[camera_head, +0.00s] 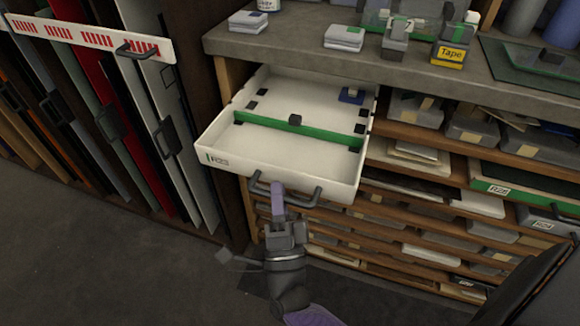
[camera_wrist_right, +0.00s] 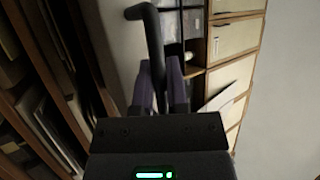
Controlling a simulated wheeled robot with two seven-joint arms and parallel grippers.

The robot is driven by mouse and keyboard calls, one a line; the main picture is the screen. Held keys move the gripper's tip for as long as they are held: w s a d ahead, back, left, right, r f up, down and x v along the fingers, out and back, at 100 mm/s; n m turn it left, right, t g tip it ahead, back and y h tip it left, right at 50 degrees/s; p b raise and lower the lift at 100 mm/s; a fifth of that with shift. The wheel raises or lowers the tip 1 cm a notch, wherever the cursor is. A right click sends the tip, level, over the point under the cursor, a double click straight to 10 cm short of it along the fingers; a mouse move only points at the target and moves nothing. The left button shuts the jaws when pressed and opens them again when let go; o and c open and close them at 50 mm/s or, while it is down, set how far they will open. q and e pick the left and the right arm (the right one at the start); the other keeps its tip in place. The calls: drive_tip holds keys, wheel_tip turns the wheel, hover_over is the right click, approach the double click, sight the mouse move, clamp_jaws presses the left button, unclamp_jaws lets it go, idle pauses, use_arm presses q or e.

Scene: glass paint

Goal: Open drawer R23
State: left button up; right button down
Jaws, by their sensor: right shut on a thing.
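Drawer R23 (camera_head: 215,160) is a white, shallow tray labelled R23, pulled well out from under the worktop in the head view. A green bar (camera_head: 300,132) crosses its inside, with small dark blocks along the walls and one blue block (camera_head: 351,96). My right gripper (camera_head: 278,190) is at the front of the drawer, shut on the dark bar handle (camera_head: 311,200). The right wrist view shows the handle (camera_wrist_right: 152,42) between the purple fingers (camera_wrist_right: 160,85). My left gripper is not in view.
The worktop (camera_head: 290,45) above carries white-grey blocks, clamps and a yellow Tape box (camera_head: 450,54). Shelves with stacked panes (camera_head: 430,215) lie right of and below the drawer. Upright panels with handles (camera_head: 165,138) stand at left. The dark floor (camera_head: 100,270) is clear.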

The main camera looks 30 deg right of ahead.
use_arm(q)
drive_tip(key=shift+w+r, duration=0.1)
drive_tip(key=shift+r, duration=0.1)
use_arm(e)
drive_tip(key=shift+s+a+f, duration=0.1)
drive_tip(key=shift+s+a, duration=0.7)
drive_tip(key=shift+a, duration=0.1)
drive_tip(key=c, duration=0.7)
unclamp_jaws()
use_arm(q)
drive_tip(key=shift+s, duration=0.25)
use_arm(e)
drive_tip(key=shift+o, duration=0.2)
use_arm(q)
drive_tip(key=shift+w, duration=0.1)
